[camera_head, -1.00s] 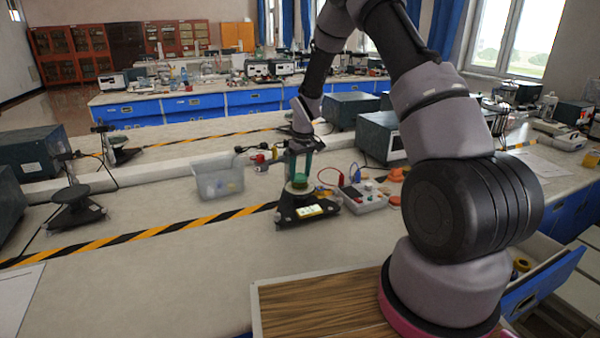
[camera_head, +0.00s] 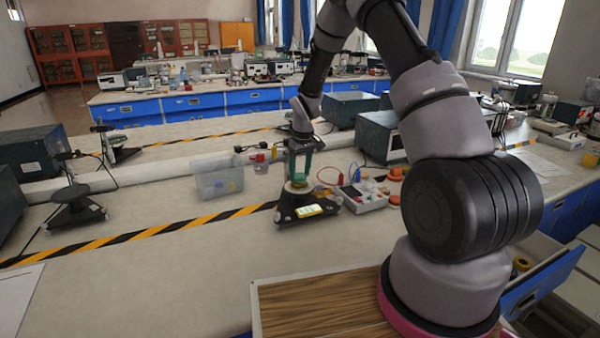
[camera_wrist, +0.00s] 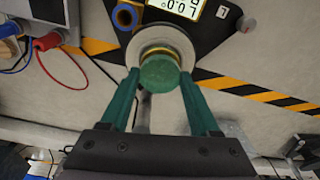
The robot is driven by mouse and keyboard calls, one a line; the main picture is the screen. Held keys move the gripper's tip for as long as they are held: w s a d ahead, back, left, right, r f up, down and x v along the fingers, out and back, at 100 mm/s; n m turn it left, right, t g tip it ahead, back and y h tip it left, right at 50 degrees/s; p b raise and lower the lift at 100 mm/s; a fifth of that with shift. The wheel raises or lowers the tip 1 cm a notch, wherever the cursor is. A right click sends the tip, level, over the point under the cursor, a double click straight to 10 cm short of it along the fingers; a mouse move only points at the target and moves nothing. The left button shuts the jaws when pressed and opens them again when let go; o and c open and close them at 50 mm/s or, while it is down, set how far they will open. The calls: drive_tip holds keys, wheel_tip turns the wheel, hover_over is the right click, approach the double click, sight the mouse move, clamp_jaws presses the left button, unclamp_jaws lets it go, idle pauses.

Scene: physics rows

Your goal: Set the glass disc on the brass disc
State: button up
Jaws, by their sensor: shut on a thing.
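My gripper (camera_wrist: 160,76) has two green fingers and is shut on a round green disc (camera_wrist: 160,88), which I take to be the glass disc. In the head view my gripper (camera_head: 299,172) points down over a black stand. The brass disc (camera_wrist: 160,49) shows as a gold rim just beyond the green disc in the wrist view, on the stand's pale round plate (camera_wrist: 147,36). The green disc hides part of the brass disc. I cannot tell whether the two discs touch.
The black stand (camera_head: 284,214) has a lit display (camera_head: 309,211). Striped tape (camera_head: 150,233) crosses the bench. The bench front is clear.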

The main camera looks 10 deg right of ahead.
drive_tip(key=shift+f, duration=0.5)
idle(0.6)
drive_tip(key=o, duration=1.5)
drive_tip(key=shift+r, duration=3.5)
